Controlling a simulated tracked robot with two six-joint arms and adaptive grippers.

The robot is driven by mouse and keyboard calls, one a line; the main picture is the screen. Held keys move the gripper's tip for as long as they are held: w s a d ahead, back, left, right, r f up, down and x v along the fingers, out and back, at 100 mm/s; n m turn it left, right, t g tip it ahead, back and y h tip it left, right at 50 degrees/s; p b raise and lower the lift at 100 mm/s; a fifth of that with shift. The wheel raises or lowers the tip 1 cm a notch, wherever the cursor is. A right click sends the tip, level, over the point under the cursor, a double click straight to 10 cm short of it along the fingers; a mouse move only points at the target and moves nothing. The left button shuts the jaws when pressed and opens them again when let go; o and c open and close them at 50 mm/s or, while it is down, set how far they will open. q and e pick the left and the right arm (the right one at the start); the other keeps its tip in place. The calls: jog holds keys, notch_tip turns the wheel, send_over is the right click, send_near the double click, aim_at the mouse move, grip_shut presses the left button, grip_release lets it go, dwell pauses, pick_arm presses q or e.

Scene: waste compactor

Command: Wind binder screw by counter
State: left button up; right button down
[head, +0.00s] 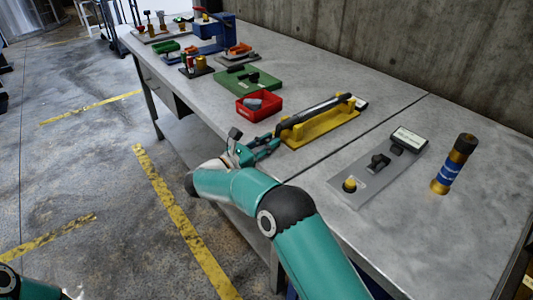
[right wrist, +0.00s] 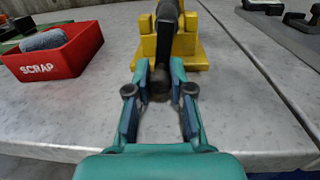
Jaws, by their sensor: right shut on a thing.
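The yellow binder frame (head: 325,126) lies on the bench with a long dark bar (head: 318,108) along its top. A small pale plate (head: 361,103), perhaps the counter, is at its far end; no reading is legible. My right gripper (head: 275,142) is at the near end of the binder. In the right wrist view the right gripper (right wrist: 160,78) is shut on the dark end knob (right wrist: 159,88) of the binder screw, with the yellow frame (right wrist: 190,50) just beyond. My left gripper is out of view; only a bit of the left arm shows at the bottom left.
A red scrap tray (head: 259,107) with a grey piece stands left of the binder. A grey plate (head: 378,170) with a black knob and white label lies right, beside a blue-and-gold cylinder (head: 454,164). A green case (head: 247,79) and a blue press (head: 212,33) stand farther back.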

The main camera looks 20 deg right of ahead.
jog(key=shift+w+r+m, duration=0.1)
jog(key=shift+m, duration=0.6)
jog(key=shift+d, duration=0.1)
jog(key=c, duration=1.3)
grip_release()
jog(key=shift+a, duration=0.35)
jog(key=v, duration=1.1)
jog(key=shift+a, duration=0.2)
